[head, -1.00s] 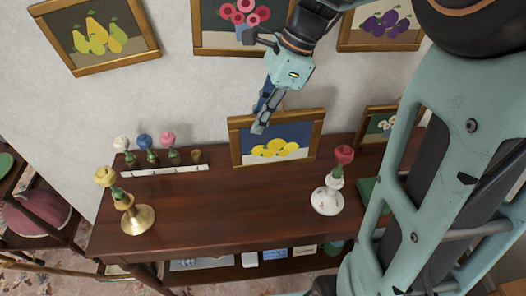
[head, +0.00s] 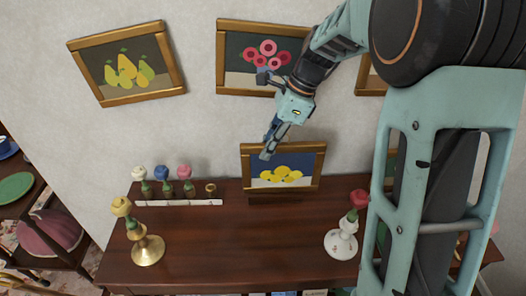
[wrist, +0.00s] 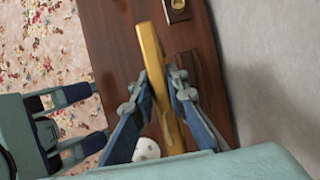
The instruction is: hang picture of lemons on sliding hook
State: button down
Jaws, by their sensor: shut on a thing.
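The picture of lemons (head: 283,183) has a gold frame and a dark blue background. In the wrist view the gold frame (wrist: 154,62) is edge-on between the two blue fingers of my gripper (wrist: 160,88). I cannot make out a sliding hook in either view.
Pictures of pears (head: 126,73) and pink flowers (head: 265,55) hang on the wall; another is mostly hidden by my arm. The table (head: 225,245) bears a brass candlestick (head: 148,248), a white candlestick (head: 341,243) and a white strip (head: 178,202) with small flower holders.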

jog(key=w+f+p, duration=0.1)
jog(key=w+f, duration=0.5)
jog(key=f, duration=0.3)
jog(key=shift+a, duration=0.45)
jog(key=shift+f, duration=0.1)
jog(key=shift+f, duration=0.15)
jog(key=c, duration=1.9)
grip_release()
jog(key=shift+f+b, duration=0.1)
jog(key=shift+b, duration=0.2)
